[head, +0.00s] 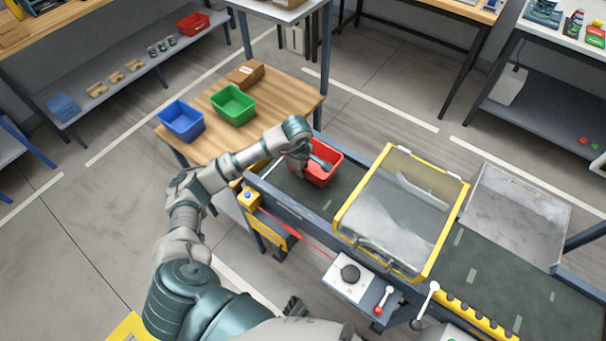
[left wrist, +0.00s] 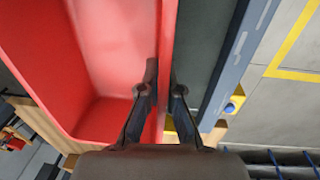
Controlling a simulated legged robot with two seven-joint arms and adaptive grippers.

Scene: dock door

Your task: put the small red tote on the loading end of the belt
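The small red tote (head: 325,172) is at the left end of the belt (head: 302,193), upright and over the dark belt surface. Whether its base touches the belt is hard to tell. My left gripper (head: 318,164) reaches down to the tote's near left side. In the left wrist view, the two fingers (left wrist: 164,92) stand on either side of the red tote's wall (left wrist: 90,60) and look closed on it; the tote looks empty inside. The dark belt (left wrist: 205,40) shows beside the wall. My right gripper is not in view.
A wooden table (head: 285,98) left of the belt holds a blue tote (head: 181,120), a green tote (head: 233,105) and a cardboard box (head: 246,74). A yellow-framed clear guard (head: 400,210) covers the belt's middle. A control box (head: 350,278) stands in front. Another red bin (head: 193,24) sits on the back shelf.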

